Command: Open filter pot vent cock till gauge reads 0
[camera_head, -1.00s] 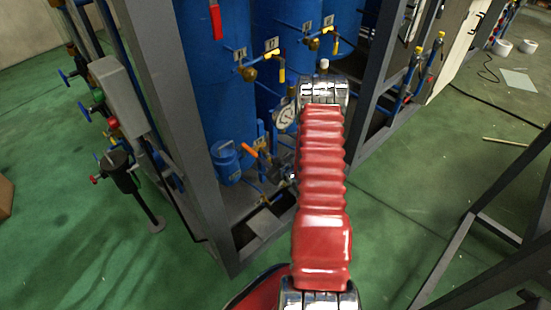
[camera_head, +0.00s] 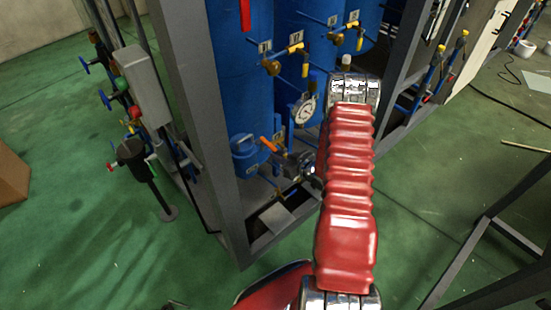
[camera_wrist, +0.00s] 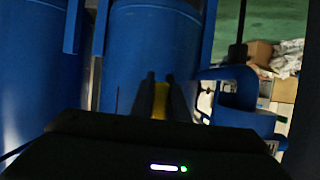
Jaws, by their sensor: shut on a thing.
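My gripper (camera_wrist: 160,100) shows in the wrist view, its two black fingers shut on a yellow handle (camera_wrist: 160,101) in front of a blue vessel (camera_wrist: 152,45). In the head view the gripper is hidden behind my red-sleeved arm, so I cannot tell there which cock it holds. A round white-faced gauge (camera_head: 304,110) shows just left of my arm; its needle is too small to read. Below left of it, a small blue pot (camera_head: 244,156) stands low in the frame, with an orange handle (camera_head: 268,143) beside it.
Tall blue tanks (camera_head: 238,70) with yellow-handled valves (camera_head: 273,67) stand behind a grey frame post (camera_head: 193,100). Pipes and a grey box (camera_head: 146,87) are at left. A dark metal frame (camera_head: 480,250) is at right. Green floor is open at lower left.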

